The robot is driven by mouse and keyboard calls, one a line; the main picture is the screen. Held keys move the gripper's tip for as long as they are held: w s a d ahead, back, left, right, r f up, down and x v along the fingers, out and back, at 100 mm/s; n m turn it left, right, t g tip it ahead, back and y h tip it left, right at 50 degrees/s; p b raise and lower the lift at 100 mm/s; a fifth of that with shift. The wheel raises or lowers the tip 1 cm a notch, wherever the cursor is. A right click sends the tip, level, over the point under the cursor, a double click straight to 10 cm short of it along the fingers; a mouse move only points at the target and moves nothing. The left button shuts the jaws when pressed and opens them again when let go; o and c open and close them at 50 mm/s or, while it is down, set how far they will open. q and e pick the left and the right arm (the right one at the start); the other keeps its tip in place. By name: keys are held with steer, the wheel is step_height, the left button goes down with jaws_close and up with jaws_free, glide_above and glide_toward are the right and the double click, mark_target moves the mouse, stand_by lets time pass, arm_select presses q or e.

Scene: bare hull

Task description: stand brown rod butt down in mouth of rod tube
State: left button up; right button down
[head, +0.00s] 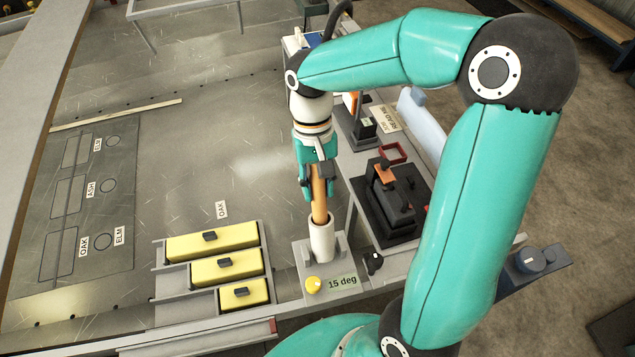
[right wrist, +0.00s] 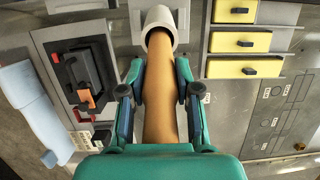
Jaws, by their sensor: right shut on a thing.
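The brown rod (head: 319,205) is held nearly upright in my right gripper (head: 318,172), which is shut on it. The rod tube (head: 322,242) is a white cylinder standing on a grey plate with a "15 deg" label. The rod's lower end meets the tube's mouth and appears to be inside it; how deep it goes is hidden. In the right wrist view the rod (right wrist: 164,95) runs between the fingers toward the white tube (right wrist: 157,17), with a dark gap showing at the rim. My left gripper is not in view.
Yellow blocks (head: 212,244) sit in a stepped rack left of the tube. A black fixture (head: 395,205) stands to the right. The bench middle is largely clear.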

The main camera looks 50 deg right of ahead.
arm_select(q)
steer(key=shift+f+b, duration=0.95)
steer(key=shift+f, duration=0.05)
arm_select(e)
steer(key=shift+x, duration=1.25)
steer(key=c, duration=0.7)
jaws_free()
steer(key=shift+c, duration=0.2)
steer(key=shift+v, duration=4)
